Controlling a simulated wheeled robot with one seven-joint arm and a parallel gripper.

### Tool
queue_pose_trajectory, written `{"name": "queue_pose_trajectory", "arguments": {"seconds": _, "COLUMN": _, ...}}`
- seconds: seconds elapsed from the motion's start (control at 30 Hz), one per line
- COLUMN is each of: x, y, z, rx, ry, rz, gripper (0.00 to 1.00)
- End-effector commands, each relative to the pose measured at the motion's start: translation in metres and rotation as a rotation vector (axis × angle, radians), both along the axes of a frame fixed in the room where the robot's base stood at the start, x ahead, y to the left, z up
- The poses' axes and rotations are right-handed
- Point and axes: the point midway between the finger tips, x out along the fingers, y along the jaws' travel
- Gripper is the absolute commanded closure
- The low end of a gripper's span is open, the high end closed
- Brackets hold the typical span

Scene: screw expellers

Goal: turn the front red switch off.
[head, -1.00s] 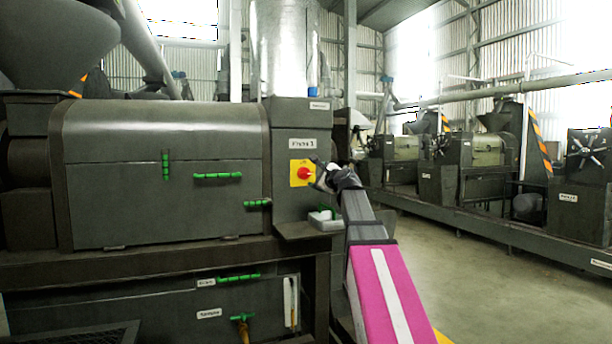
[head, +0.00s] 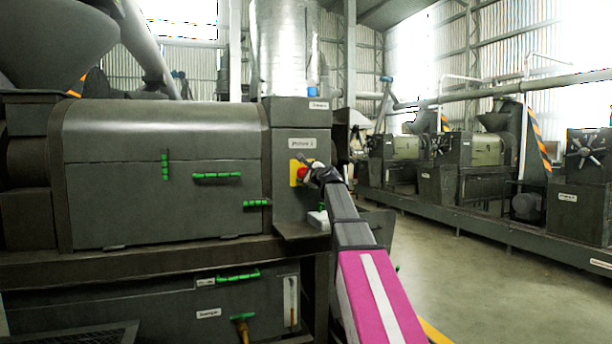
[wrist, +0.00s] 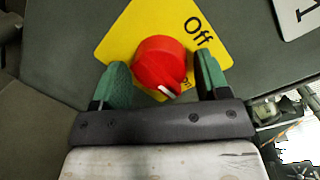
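The red switch (wrist: 160,66) is a round knob on a yellow plate (wrist: 119,40) marked "Off" in the wrist view. A white mark on the knob points toward the bottom of that view, away from the "Off" label. My gripper (wrist: 162,75) is open, with one green finger on each side of the knob. I cannot tell whether the fingers touch it. In the head view the red switch (head: 302,174) and yellow plate (head: 293,173) are partly hidden by my gripper (head: 311,170), on the grey cabinet (head: 285,215) beside the machine.
The big grey machine (head: 120,200) with green handles fills the left. A small white box (head: 318,220) sits on a ledge below the switch. Other machines (head: 480,170) stand in a row at right, with open floor (head: 455,260) before them.

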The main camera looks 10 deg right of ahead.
Motion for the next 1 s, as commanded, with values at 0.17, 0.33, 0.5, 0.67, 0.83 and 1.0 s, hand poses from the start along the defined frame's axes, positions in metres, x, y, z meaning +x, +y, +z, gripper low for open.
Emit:
{"name": "queue_pose_trajectory", "arguments": {"seconds": 0.17, "x": -0.0002, "y": -0.0001, "z": 0.0000, "rx": 0.000, "ry": 0.000, "rz": 0.000, "gripper": 0.69}}
{"name": "queue_pose_trajectory", "arguments": {"seconds": 0.33, "x": -0.0003, "y": 0.0000, "z": -0.0001, "rx": -0.007, "ry": -0.001, "rz": 0.001, "gripper": 0.69}}
{"name": "queue_pose_trajectory", "arguments": {"seconds": 0.5, "x": -0.0004, "y": 0.0001, "z": 0.0000, "rx": -0.050, "ry": -0.008, "rz": 0.001, "gripper": 0.69}}
{"name": "queue_pose_trajectory", "arguments": {"seconds": 0.67, "x": -0.0004, "y": 0.0002, "z": 0.0004, "rx": -0.137, "ry": -0.026, "rz": 0.001, "gripper": 0.69}}
{"name": "queue_pose_trajectory", "arguments": {"seconds": 0.83, "x": -0.0004, "y": 0.0004, "z": 0.0007, "rx": -0.275, "ry": -0.054, "rz": 0.001, "gripper": 0.69}}
{"name": "queue_pose_trajectory", "arguments": {"seconds": 1.0, "x": -0.0006, "y": 0.0006, "z": 0.0005, "rx": -0.435, "ry": -0.084, "rz": 0.002, "gripper": 0.69}}
